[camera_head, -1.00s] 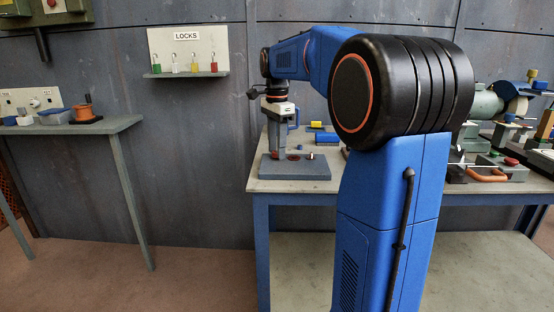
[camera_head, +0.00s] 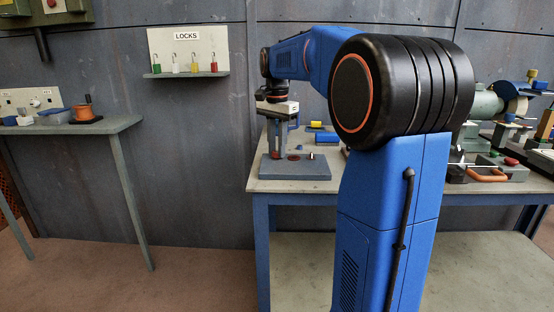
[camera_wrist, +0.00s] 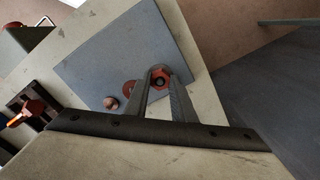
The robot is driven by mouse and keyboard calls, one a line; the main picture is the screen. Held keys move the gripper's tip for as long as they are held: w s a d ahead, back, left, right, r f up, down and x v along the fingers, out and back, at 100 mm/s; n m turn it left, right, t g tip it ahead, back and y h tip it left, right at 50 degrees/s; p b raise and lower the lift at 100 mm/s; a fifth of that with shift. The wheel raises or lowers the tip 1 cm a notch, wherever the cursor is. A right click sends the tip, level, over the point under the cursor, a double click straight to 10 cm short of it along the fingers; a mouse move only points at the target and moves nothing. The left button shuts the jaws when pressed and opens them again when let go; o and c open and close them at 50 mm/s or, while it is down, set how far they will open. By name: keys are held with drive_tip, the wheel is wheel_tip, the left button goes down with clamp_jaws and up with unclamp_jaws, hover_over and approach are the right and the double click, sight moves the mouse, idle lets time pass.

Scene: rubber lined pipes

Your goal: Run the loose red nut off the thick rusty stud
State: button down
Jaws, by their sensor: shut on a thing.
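The red nut (camera_wrist: 164,71) sits around a dark stud end (camera_wrist: 159,82) at the far end of my fingers in the wrist view. My gripper (camera_wrist: 161,77) points down and is shut on the red nut, one finger on each side. In the head view my gripper (camera_head: 276,155) stands over the left part of a grey-blue base plate (camera_head: 308,172), with a bit of red showing at its tips. The stud's thread is mostly hidden by the nut and fingers.
A flat reddish disc (camera_wrist: 129,87) and a copper-coloured round piece (camera_wrist: 110,103) are on the plate close beside my fingers. The plate rests on a workbench (camera_head: 262,184). Blue and yellow blocks (camera_head: 326,137) lie behind it. A cluttered group of tools fills the bench's right side.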

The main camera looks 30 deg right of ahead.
drive_tip(key=n, duration=0.7)
drive_tip(key=shift+n, duration=0.4)
drive_tip(key=shift+r, duration=0.2)
drive_tip(key=shift+r, duration=2.1)
drive_tip(key=shift+r, duration=0.25)
